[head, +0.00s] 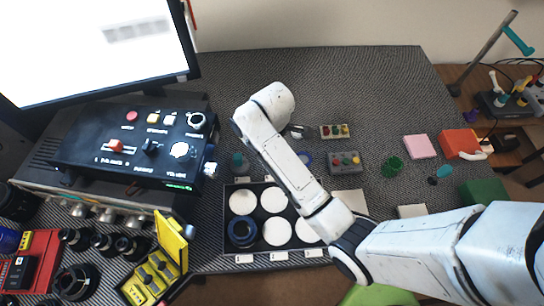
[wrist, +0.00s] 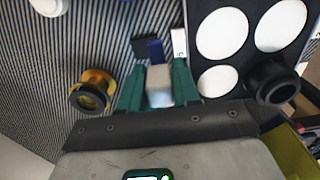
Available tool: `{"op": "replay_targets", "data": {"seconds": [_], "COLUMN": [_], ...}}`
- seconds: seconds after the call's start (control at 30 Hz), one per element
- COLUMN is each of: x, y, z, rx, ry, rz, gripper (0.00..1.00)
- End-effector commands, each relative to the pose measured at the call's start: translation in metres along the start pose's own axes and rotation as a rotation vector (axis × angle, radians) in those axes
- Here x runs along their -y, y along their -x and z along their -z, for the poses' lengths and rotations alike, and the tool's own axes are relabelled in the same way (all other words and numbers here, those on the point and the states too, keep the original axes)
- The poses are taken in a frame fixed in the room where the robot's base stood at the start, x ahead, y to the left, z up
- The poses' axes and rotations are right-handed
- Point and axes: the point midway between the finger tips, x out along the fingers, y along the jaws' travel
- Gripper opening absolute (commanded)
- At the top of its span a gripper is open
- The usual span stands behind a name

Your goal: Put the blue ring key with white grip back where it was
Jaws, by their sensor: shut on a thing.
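My gripper (wrist: 160,90) shows in the wrist view with its teal fingers shut on the pale grip of the blue ring key (wrist: 159,82). A dark blue part shows just beyond the grip, but I cannot tell whether it belongs to the key. The key is beside the labelled edge of the black tray. I cannot tell whether it touches the mat. In the head view my arm covers much of this area, and only a small teal patch shows below its end, near the tray's far left corner.
The black tray (head: 229,216) holds white discs and a dark ring (head: 242,232). A gold-and-black ring part (wrist: 92,90) stands left of my fingers in the wrist view. The black control box (head: 135,140) is to the left. A grey button box (head: 344,162) stands right of my arm.

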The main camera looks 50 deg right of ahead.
Motion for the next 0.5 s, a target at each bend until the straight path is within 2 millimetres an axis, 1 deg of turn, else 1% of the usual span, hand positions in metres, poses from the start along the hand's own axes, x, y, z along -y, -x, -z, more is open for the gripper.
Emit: {"op": "replay_targets", "data": {"seconds": [0.03, 0.13, 0.37, 0.5], "x": [-0.007, -0.015, -0.025, -0.024], "y": [-0.006, -0.016, -0.029, -0.049], "z": [0.000, 0.000, 0.000, 0.000], "rx": [0.000, 0.000, 0.000, 0.001], "ry": [-0.002, -0.001, -0.002, 0.000], "rz": [0.000, 0.000, -0.001, 0.001], "gripper": [0.00, 0.00, 0.00, 0.00]}}
